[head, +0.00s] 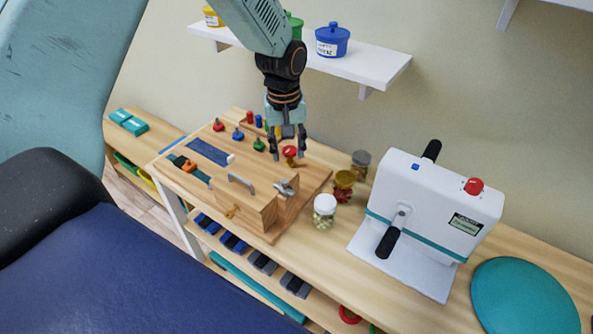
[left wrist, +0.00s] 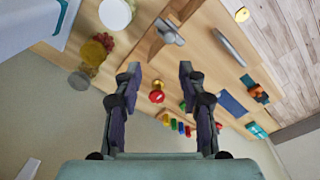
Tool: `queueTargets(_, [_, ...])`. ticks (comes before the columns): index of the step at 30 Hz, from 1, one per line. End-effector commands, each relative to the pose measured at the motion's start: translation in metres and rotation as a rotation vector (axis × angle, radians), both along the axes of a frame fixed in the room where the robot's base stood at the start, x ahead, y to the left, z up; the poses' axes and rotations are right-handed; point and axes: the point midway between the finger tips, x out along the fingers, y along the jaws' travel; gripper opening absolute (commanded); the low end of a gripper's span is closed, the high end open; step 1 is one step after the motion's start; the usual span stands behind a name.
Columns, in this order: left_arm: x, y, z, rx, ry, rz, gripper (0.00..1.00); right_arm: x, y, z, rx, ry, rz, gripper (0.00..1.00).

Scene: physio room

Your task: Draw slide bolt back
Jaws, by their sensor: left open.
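A wooden activity board (head: 320,177) lies on the wooden bench and carries a box with a metal handle (head: 241,182). A grey metal latch (head: 285,187) sits at the box's right end; it also shows in the left wrist view (left wrist: 168,32). A red knob (head: 289,151) stands behind it on the board and shows in the left wrist view (left wrist: 156,96). I cannot tell for sure which fitting is the slide bolt. My left gripper (head: 288,156) points down above the red knob, open and empty; its fingers (left wrist: 160,72) flank the knob in the wrist view.
Small jars (head: 325,205) stand right of the board. A white hand-crank machine (head: 430,215) is farther right, beside a teal disc (head: 525,297). A white wall shelf (head: 370,68) with tubs hangs behind the arm. A dark blue padded surface (head: 130,270) fills the front left.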

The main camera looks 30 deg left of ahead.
Motion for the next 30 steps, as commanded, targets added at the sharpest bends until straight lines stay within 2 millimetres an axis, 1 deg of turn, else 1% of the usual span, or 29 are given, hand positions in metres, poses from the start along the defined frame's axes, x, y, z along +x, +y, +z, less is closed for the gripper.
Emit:
queueTargets(3, [-0.014, 0.003, -0.001, 0.002, 0.049, 0.041, 0.41, 0.0, 0.0, 0.0, 0.0, 0.0, 0.0, 0.4])
queueTargets(6, [-0.019, 0.004, -0.004, 0.001, 0.062, 0.065, 0.41, 0.0, 0.0, 0.0, 0.0, 0.0, -0.001, 0.4])
queueTargets(8, [-0.02, 0.004, -0.009, 0.0, 0.062, 0.069, 0.41, 0.0, 0.0, 0.001, 0.0, 0.0, 0.0, 0.4])
queueTargets(15, [-0.02, 0.003, -0.045, 0.0, 0.06, 0.066, 0.41, 0.0, 0.0, 0.003, 0.0, 0.0, 0.0, 0.4])
queueTargets(21, [-0.017, 0.001, -0.07, 0.0, 0.058, 0.063, 0.41, 0.0, 0.0, 0.004, 0.0, 0.0, 0.0, 0.4])
queueTargets(24, [-0.016, 0.001, -0.076, -0.001, 0.057, 0.063, 0.41, 0.0, 0.0, 0.004, 0.0, 0.0, 0.0, 0.4])
queueTargets(30, [-0.014, 0.0, -0.079, -0.001, 0.056, 0.062, 0.41, 0.0, 0.0, 0.004, 0.0, 0.0, 0.0, 0.4])
